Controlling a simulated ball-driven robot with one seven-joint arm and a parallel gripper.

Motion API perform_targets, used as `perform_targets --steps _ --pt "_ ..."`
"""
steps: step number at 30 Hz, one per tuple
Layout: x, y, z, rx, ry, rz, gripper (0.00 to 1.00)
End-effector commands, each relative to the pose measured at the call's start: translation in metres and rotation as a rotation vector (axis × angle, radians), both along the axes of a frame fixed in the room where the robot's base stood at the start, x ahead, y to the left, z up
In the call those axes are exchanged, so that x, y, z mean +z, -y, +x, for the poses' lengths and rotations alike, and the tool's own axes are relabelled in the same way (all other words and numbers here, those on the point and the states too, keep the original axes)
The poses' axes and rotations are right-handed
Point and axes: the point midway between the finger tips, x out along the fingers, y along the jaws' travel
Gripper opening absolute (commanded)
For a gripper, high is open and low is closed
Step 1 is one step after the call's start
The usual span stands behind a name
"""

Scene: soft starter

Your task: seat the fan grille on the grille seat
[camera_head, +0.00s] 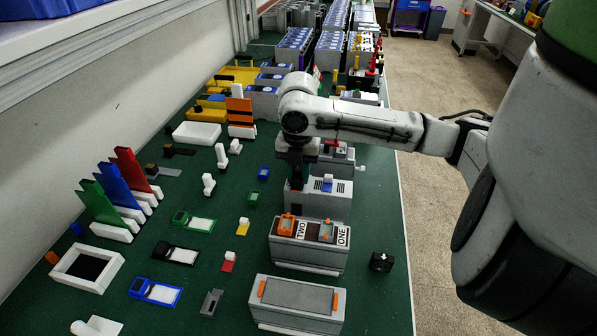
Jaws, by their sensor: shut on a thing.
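My gripper (298,183) points down, just left of and over the grey unit with slotted vents (322,203). It is shut on a dark thing, which I take to be the fan grille. That thing is small and mostly hidden by the fingers and wrist, so its shape and tilt do not show. I cannot single out the grille seat for certain, nor tell whether the held thing touches the unit. A small blue and white part (327,183) stands on the vented unit, right of the fingers.
In front are a unit marked TWO and ONE (308,258) and a unit with orange clips (297,317). A black block with a white arrow (381,262) lies at right. Green mat (378,305) is bare at front right.

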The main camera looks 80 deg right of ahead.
Motion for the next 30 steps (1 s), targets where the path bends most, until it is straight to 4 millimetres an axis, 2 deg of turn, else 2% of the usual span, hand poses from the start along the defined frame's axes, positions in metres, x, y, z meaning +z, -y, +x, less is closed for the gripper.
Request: perform_targets --steps 3,4,12,18,27,30 --pt "-0.0002 0.0 -0.0001 0.0 0.0 0.0 0.0" --pt "-0.0002 0.0 -0.0001 0.0 0.0 0.0 0.3" --pt "-0.0002 0.0 -0.0001 0.0 0.0 0.0 0.56" --pt "-0.0002 0.0 -0.0001 0.0 0.0 0.0 0.59" --pt "-0.0001 0.0 -0.0001 0.0 0.0 0.0 0.88" --pt "-0.0001 0.0 -0.0001 0.0 0.0 0.0 0.88"
